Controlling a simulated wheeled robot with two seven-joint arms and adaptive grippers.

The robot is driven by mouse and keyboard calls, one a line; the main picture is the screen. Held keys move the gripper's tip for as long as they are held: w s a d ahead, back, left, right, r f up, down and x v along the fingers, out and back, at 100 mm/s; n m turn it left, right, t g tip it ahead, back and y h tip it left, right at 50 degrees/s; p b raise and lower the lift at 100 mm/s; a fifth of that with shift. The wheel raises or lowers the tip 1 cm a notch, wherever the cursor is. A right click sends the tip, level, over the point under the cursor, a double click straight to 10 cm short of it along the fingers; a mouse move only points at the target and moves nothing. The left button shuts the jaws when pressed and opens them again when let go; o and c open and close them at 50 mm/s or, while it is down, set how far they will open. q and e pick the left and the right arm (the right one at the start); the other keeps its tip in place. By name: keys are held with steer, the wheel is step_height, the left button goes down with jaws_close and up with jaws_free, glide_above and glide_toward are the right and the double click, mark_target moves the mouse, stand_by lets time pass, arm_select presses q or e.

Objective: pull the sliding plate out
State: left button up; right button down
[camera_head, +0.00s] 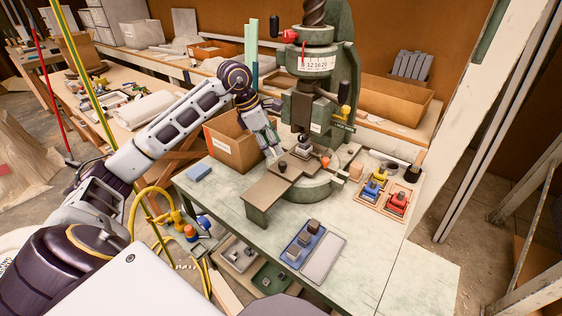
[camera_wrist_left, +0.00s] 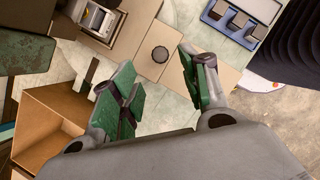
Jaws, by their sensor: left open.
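The green fly press (camera_head: 322,112) stands on the pale workbench. A metal block (camera_head: 304,149) sits on the plate below the ram. My right gripper is not in view.
A cardboard box (camera_head: 233,146) stands close behind my left gripper. A blue tray with grey blocks (camera_head: 298,243) and a pale tray (camera_head: 323,260) lie at the front. Wooden trays with coloured parts (camera_head: 385,194) lie right. The front left bench is mostly clear, with a blue block (camera_head: 198,173).

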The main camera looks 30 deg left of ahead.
mark_target(282, 163)
arm_select(q)
steer(key=shift+x, duration=3.8)
jaws_close()
